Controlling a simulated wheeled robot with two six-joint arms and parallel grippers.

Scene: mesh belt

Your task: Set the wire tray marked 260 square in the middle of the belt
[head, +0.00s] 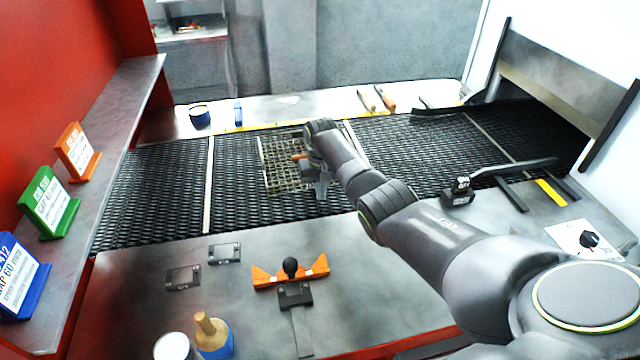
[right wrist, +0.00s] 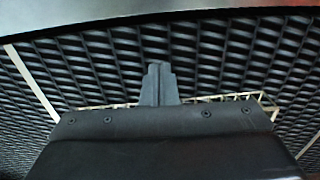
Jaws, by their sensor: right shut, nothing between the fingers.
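A wire tray (head: 283,176) lies on the dark mesh belt (head: 165,190), near the belt's middle. Its right part is hidden behind my right arm, and I cannot read a mark on it. My right gripper (head: 321,190) is over the tray's right side, its fingers shut and empty. In the right wrist view the shut fingers (right wrist: 158,84) point out over the belt, and a strip of the tray's rim (right wrist: 225,97) shows behind the gripper body. I cannot tell whether the fingers touch the tray. My left gripper is not in view.
Pale lines (head: 209,185) cross the belt. An orange stop with a black knob (head: 290,272) stands on the front ledge, beside two small dark plates (head: 183,277). Coloured cards (head: 48,203) stand on the left shelf.

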